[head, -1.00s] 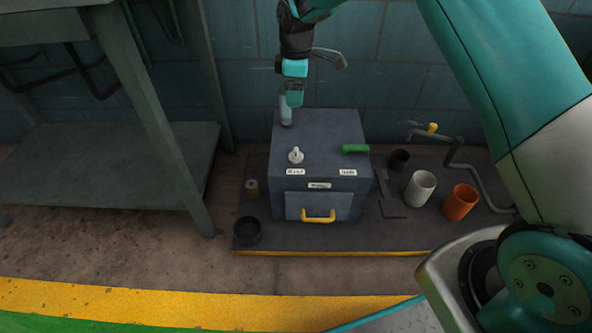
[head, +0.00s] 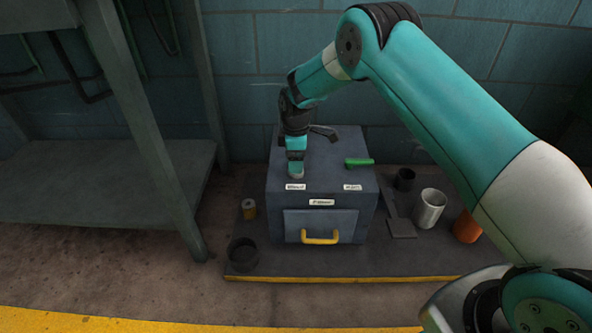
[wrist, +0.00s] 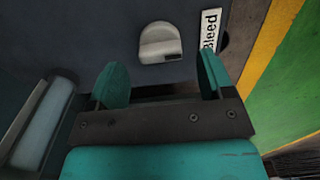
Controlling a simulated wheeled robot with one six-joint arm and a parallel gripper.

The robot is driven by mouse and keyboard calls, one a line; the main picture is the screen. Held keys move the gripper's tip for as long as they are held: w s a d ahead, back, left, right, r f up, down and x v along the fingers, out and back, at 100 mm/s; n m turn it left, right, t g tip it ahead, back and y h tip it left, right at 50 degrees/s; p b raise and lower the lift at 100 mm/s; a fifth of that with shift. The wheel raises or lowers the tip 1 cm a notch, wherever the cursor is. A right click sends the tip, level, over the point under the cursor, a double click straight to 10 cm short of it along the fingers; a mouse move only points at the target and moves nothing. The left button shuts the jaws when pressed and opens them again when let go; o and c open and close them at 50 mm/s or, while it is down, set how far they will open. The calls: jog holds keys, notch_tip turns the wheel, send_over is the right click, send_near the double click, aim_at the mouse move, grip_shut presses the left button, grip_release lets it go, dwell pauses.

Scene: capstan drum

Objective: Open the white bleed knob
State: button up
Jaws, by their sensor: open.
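The white bleed knob (wrist: 160,42) sits on the top of the grey-blue box (wrist: 70,35), beside the label reading "Bleed" (wrist: 210,30). In the wrist view it lies just beyond my gripper (wrist: 161,66), between the lines of its two teal fingers. The fingers are spread and nothing is held. In the head view my gripper (head: 295,164) points down over the front left of the box top (head: 325,160), right behind the bleed label (head: 296,187). There it covers most or all of the knob, and I cannot tell whether they touch.
A green lever (head: 359,162) stands on the box's right side, and a yellow handle (head: 320,238) is on its front. A pale cylinder (wrist: 42,125) lies left of my fingers in the wrist view. Cups (head: 429,208) stand to the right; a bench (head: 150,190) is at left.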

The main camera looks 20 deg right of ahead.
jog(key=shift+f+b, duration=0.35)
jog(key=shift+f, duration=0.85)
jog(key=c, duration=0.9)
